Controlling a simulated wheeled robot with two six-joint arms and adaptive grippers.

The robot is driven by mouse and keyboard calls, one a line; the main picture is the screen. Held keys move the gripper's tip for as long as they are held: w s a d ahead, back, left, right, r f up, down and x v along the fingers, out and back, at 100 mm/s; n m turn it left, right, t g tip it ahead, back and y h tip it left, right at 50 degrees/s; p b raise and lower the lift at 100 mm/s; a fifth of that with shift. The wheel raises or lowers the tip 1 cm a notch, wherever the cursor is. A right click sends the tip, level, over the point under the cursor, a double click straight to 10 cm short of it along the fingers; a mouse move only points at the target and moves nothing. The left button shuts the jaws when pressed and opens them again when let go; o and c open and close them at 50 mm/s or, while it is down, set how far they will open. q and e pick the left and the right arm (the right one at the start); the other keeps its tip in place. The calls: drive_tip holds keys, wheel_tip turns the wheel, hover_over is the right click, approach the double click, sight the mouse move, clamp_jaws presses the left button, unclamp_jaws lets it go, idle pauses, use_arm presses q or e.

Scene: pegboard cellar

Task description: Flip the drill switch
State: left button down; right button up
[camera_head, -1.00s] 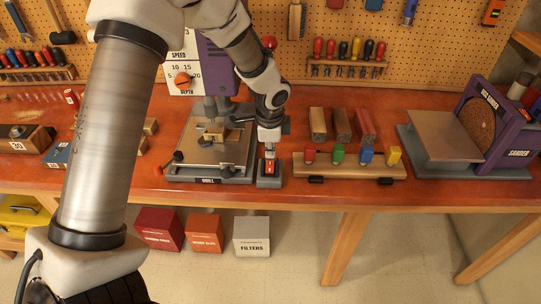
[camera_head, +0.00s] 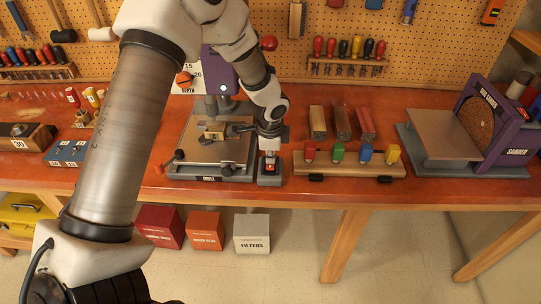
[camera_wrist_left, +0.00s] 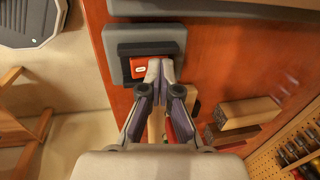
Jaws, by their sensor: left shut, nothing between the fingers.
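The drill switch (camera_head: 269,170) is a red rocker in a dark frame on a small grey box, beside the drill press base (camera_head: 210,178) at the bench's front. In the left wrist view the red rocker (camera_wrist_left: 138,68) shows at upper middle. My left gripper (camera_head: 269,150) points down over the box. Its fingertips (camera_wrist_left: 160,68) are together and empty, at or just above the rocker's right end; I cannot tell whether they touch. They hide part of the switch. The purple drill head (camera_head: 219,70) is partly behind my arm, with a bright light spot on it. My right gripper is out of view.
A wooden rack with coloured blocks (camera_head: 350,168) stands close right of the switch, with wood blocks (camera_head: 341,122) behind it. A purple sander (camera_head: 490,125) is far right. Boxes (camera_head: 251,232) sit on the floor under the bench.

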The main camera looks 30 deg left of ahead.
use_arm(q)
drive_tip(key=shift+s+d+f, duration=0.15)
drive_tip(key=shift+s+f, duration=0.05)
drive_tip(key=shift+s, duration=0.2)
drive_tip(key=shift+s+d+r+b, duration=0.15)
drive_tip(key=shift+s+d+b, duration=0.1)
drive_tip(key=shift+s+b, duration=0.05)
